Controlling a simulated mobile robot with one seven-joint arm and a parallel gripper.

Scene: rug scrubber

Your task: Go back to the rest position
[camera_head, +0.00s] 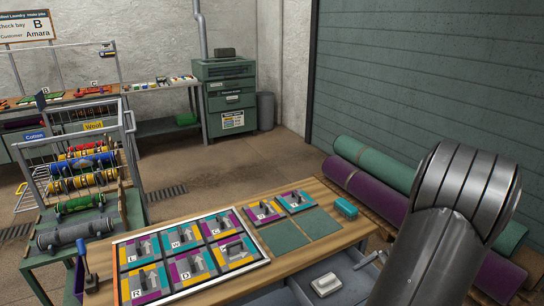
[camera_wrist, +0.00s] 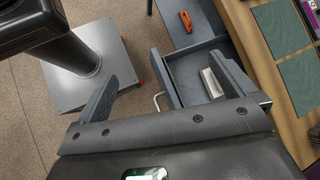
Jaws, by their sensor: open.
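My gripper (camera_wrist: 162,62) shows in the wrist view, with its two dark fingers spread wide apart and nothing between them. It hangs over the floor and an open grey drawer (camera_wrist: 183,68) at the side of the workbench. The drawer also shows in the camera_head view (camera_head: 350,292). A white block-like object (camera_wrist: 211,83) lies in the drawer, partly close to the right finger in the picture; it also shows in the camera_head view (camera_head: 326,284). My arm fills the right of the camera_head view, and the gripper is out of sight there.
The wooden workbench (camera_head: 330,236) bears a framed board of lettered tiles (camera_head: 262,262), loose tiles (camera_head: 294,201), green squares (camera_head: 320,222) and a teal brush (camera_head: 346,208). An orange tool (camera_wrist: 186,21) lies near the drawer. Rolled rugs (camera_head: 365,190) lie right; a wire rack (camera_head: 72,165) stands left.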

